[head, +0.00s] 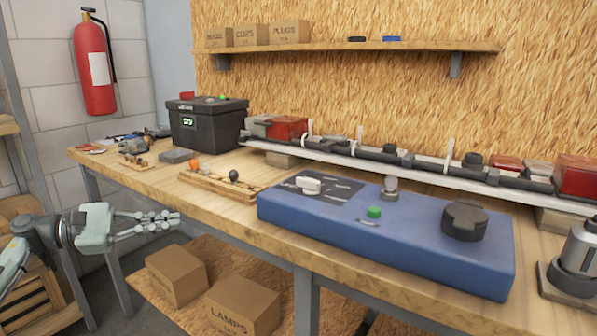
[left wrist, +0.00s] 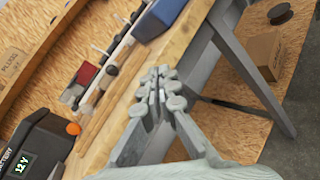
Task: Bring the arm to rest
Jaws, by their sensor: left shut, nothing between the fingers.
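My left gripper (head: 160,222) comes in from the left in the head view, in front of the workbench (head: 215,215) and beside its front edge. Its fingers point right and are closed together with nothing between them. In the left wrist view the gripper (left wrist: 157,90) shows the same closed fingers, with the bench edge and leg behind them. My right gripper is not in view.
A blue box (head: 400,260) with a green button lies on the bench. A black battery (head: 207,125) stands at the back left. A trailer light bar (head: 420,175) runs along the back. Cardboard boxes (head: 240,305) sit below. A fire extinguisher (head: 93,65) hangs on the wall.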

